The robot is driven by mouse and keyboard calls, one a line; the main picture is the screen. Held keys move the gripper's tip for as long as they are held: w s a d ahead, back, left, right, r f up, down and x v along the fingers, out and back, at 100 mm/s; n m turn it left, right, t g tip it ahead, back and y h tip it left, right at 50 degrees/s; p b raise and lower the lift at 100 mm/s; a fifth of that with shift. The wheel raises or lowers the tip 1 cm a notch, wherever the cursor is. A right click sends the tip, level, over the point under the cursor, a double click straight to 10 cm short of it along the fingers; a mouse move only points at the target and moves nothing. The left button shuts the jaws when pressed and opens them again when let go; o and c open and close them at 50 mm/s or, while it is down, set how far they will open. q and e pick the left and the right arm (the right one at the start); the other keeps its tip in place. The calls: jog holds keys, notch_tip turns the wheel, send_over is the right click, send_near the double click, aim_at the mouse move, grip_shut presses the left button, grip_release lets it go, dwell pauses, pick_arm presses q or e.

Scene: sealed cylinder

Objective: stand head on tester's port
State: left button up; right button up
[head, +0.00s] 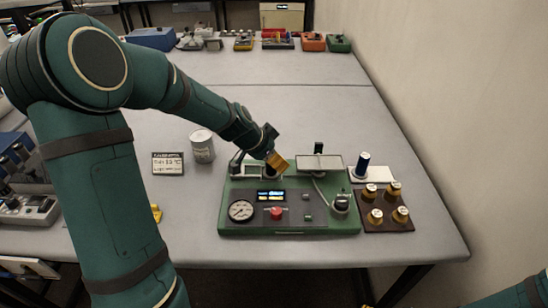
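The tester (290,226) is a green-based unit near the table's right front, with a round gauge, a lit display and a red button. My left gripper (271,153) is over its back left part and appears shut on a small gold-brown piece, which I take to be the head (278,162). The piece is tilted and seems to be above the tester's surface; contact cannot be told. A dark round fitting (341,203) stands at the tester's right front. Which part is the port is unclear. My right gripper is outside the view; only part of that arm shows at the bottom right.
A brown tray (384,225) with several gold-and-white capped pieces lies right of the tester. A dark blue cylinder (362,162) stands on a white plate behind it. A grey can (202,146) and a small sign (168,163) stand left. The table's middle back is clear; a wall borders the right.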

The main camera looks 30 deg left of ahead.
pick_arm(q)
jog(key=shift+r, duration=0.15)
jog(key=p+v, duration=0.1)
jog(key=v, duration=1.1)
jog(key=shift+p, duration=0.35)
